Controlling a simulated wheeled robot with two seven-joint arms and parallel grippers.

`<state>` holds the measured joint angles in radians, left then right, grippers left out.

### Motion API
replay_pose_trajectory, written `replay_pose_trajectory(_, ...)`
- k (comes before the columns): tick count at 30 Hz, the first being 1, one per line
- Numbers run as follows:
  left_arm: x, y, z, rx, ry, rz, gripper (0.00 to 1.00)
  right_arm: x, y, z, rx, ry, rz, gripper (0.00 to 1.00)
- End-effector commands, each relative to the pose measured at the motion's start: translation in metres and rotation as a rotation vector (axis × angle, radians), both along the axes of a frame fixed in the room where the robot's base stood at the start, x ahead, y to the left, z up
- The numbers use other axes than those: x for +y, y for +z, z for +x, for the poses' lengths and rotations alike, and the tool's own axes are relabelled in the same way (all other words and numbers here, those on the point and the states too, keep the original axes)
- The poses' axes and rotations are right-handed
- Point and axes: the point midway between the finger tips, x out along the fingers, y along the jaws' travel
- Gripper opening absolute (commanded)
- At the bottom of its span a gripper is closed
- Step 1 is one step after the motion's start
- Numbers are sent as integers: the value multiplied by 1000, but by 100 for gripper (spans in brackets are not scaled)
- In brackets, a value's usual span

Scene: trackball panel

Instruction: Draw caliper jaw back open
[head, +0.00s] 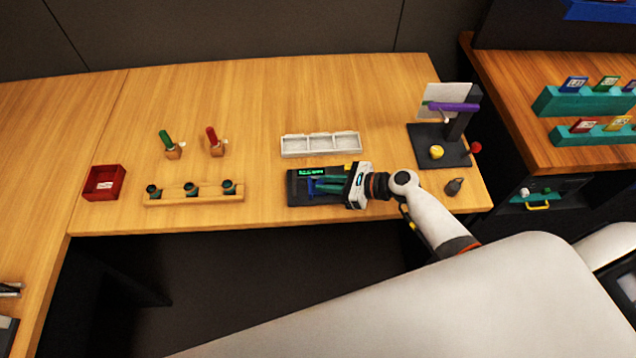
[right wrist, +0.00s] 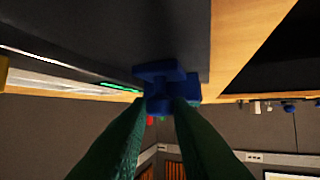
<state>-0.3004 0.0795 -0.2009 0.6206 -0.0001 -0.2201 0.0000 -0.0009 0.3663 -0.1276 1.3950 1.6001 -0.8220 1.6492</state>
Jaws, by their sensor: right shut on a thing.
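The caliper (head: 295,190) is a dark block with a lit green display, lying near the table's front edge. Its blue jaw (head: 318,185) shows partly beside the green fingers of my right gripper (head: 326,184), which reaches in from the right. In the right wrist view the blue jaw (right wrist: 160,72) sits under the dark caliper body (right wrist: 165,30). My right gripper's green fingertips (right wrist: 163,104) are closed on the blue part. The exact contact and the gap of the caliper are hidden by the fingers. My left gripper is not in view.
A white three-part tray (head: 320,145) lies just behind the caliper. A wooden rack (head: 194,193) and a red box (head: 104,183) stand to the left. A black stand (head: 440,145) and a small dark object (head: 453,187) are to the right.

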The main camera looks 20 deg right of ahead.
Motion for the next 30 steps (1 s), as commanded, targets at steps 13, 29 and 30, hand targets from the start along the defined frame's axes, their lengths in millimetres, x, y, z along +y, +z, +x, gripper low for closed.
replay_pose_trajectory(13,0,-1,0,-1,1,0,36,-19,0,-5,-2,-2,-4,29)
replay_pose_trajectory(29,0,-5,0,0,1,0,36,-32,5,-16,0,-1,-4,40)
replay_pose_trajectory(30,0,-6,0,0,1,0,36,-37,8,-20,-1,-2,-5,40)
